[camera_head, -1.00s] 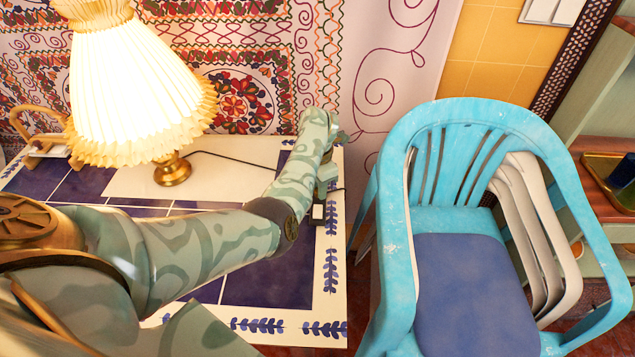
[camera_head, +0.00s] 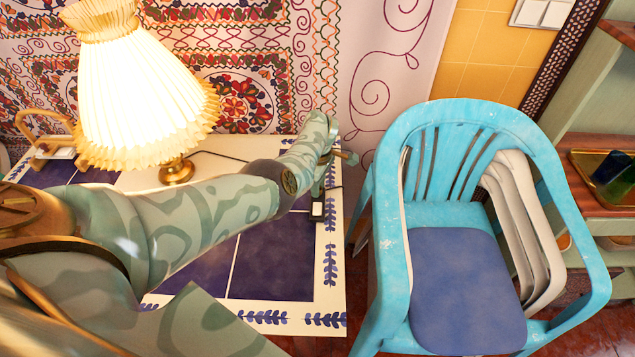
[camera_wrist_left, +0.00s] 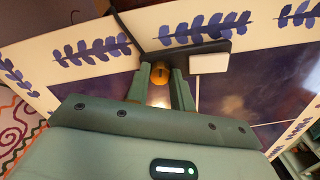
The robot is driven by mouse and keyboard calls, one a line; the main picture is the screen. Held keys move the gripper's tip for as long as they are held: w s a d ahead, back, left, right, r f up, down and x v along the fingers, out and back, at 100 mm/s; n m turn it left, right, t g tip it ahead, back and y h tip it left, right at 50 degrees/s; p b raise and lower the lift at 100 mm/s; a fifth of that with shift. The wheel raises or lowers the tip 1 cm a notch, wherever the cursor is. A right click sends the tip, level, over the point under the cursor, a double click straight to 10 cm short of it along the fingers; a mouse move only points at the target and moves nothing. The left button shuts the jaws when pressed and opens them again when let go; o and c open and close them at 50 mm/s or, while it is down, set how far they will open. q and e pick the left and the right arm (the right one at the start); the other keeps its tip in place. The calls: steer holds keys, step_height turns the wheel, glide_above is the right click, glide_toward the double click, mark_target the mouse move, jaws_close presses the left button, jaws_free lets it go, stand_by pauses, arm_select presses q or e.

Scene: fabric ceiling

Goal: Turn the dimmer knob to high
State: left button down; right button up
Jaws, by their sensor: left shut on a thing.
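The dimmer is a dark box with a white switch part (camera_wrist_left: 209,63) and a round orange-yellow knob (camera_wrist_left: 160,72) in the left wrist view. In the head view the dimmer (camera_head: 317,211) lies near the right edge of the tiled table, partly hidden by my arm. My left gripper (camera_wrist_left: 161,84) has its two green fingers on either side of the knob, shut on it. In the head view the left gripper (camera_head: 324,186) is above the dimmer, small and partly covered. The knob's setting cannot be read. My right gripper is not in view.
A lit lamp (camera_head: 146,92) with a pleated shade stands on the table (camera_head: 265,262), its cord running behind my arm. A stack of chairs with a blue one (camera_head: 388,245) on top stands close to the table's right edge. A patterned cloth hangs behind.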

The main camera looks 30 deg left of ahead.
arm_select(q)
steer(key=m+p, duration=0.1)
steer(key=m, duration=0.4)
steer(key=shift+r+m, duration=0.1)
steer(key=shift+m, duration=2.7)
steer(key=c, duration=1.2)
jaws_free()
